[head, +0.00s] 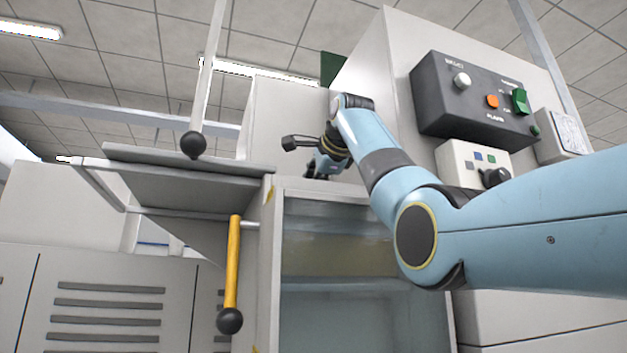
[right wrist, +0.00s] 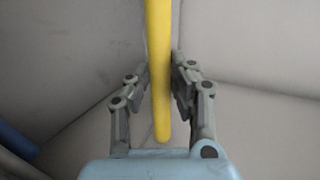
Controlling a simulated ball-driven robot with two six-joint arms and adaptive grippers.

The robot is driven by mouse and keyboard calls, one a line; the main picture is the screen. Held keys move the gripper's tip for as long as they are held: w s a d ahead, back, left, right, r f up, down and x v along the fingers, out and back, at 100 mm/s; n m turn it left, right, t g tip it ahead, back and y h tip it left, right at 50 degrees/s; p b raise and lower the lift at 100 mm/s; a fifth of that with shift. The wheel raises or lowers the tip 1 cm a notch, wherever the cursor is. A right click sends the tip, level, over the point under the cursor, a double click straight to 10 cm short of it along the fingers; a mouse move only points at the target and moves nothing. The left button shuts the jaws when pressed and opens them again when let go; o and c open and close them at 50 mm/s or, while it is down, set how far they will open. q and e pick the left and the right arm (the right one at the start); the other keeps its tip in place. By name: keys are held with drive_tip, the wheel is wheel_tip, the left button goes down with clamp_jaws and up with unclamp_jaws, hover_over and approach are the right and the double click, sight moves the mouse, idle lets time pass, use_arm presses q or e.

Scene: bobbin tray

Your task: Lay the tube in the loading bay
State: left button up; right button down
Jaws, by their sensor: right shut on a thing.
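In the right wrist view, a smooth yellow tube (right wrist: 160,100) runs from the top edge down between the fingers of my right gripper (right wrist: 161,68). The gripper is shut on it, and the tube's rounded lower end shows close to the palm. In the head view my right arm reaches up over the grey machine, and the right gripper (head: 318,167) is small and partly hidden behind the wrist. I cannot make out the tube there. An open-fronted recess (head: 340,215) lies below it; I cannot tell whether this is the loading bay. My left gripper is out of view.
A yellow lever (head: 233,262) with a black ball end hangs left of the recess. A grey shelf (head: 185,173) juts out at left. A dark control box (head: 440,100) and a smaller white box (head: 455,158) are on the machine at right. Pale surfaces surround the gripper in the wrist view.

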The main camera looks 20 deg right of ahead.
drive_tip(key=shift+d+f, duration=0.1)
drive_tip(key=c, duration=1.1)
unclamp_jaws()
use_arm(q)
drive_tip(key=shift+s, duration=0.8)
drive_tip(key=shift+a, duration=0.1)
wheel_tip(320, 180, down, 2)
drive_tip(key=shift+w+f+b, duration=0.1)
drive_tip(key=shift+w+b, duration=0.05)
drive_tip(key=shift+b, duration=0.95)
use_arm(e)
drive_tip(key=a+v, duration=0.1)
drive_tip(key=v, duration=1.9)
drive_tip(key=shift+d, duration=0.4)
